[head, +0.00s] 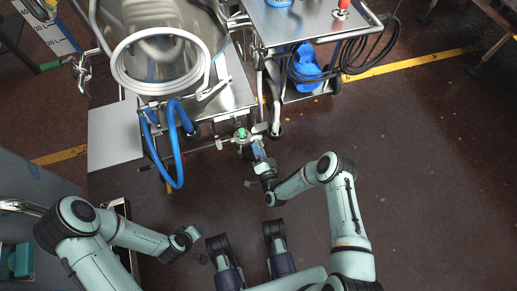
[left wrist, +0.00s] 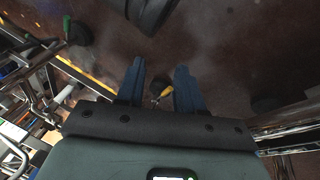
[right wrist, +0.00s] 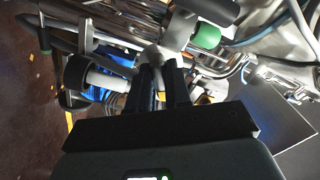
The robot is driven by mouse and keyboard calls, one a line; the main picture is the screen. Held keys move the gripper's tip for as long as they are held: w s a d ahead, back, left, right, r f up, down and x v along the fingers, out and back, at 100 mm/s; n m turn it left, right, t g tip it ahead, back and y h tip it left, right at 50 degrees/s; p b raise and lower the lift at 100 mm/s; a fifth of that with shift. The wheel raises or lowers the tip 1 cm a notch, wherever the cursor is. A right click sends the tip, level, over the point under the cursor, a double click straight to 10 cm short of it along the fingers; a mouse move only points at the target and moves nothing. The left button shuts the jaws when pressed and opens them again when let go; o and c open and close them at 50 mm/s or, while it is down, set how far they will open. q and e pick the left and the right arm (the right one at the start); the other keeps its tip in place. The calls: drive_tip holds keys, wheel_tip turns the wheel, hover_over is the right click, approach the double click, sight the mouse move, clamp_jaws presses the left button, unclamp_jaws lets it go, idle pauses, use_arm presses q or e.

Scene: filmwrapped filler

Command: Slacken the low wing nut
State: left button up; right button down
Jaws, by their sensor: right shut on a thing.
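My right gripper (head: 258,152) reaches to the lower front of the steel filling machine, just below a green knob (head: 241,133). In the right wrist view its two dark fingers (right wrist: 162,72) are close together, shut on a small grey metal piece (right wrist: 151,55). This looks like the low wing nut, but the fingers hide most of it, so its shape and turn cannot be told. The green knob also shows above right of the fingers in that view (right wrist: 207,36). My left gripper (head: 202,258) hangs low over the floor; in the left wrist view its fingers (left wrist: 160,88) are apart and empty.
A blue hose (head: 176,180) loops down left of the right gripper. A white coiled hose (head: 160,62) lies above it. A grey side plate (head: 115,135) juts out at left. A steel cart (head: 315,22) stands at upper right. The floor at right is clear.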

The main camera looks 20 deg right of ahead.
use_arm(q)
drive_tip(key=shift+s+d+r+g+p, duration=0.15)
drive_tip(key=shift+s+d+r+p, duration=0.15)
drive_tip(key=shift+s, duration=0.2)
drive_tip(key=shift+s+d+r+g+p, duration=0.15)
drive_tip(key=shift+s+d+r+p, duration=0.15)
drive_tip(key=shift+s, duration=0.2)
use_arm(e)
drive_tip(key=shift+w+r+n, duration=0.1)
drive_tip(key=shift+n, duration=1.65)
drive_tip(key=shift+w+n, duration=0.1)
drive_tip(key=shift+n, duration=1.65)
drive_tip(key=shift+d, duration=0.1)
drive_tip(key=c, duration=1.1)
unclamp_jaws()
drive_tip(key=shift+o, duration=0.2)
use_arm(q)
drive_tip(key=shift+s+a+f, duration=0.1)
use_arm(e)
drive_tip(key=shift+s+f, duration=0.15)
drive_tip(key=shift+f, duration=0.1)
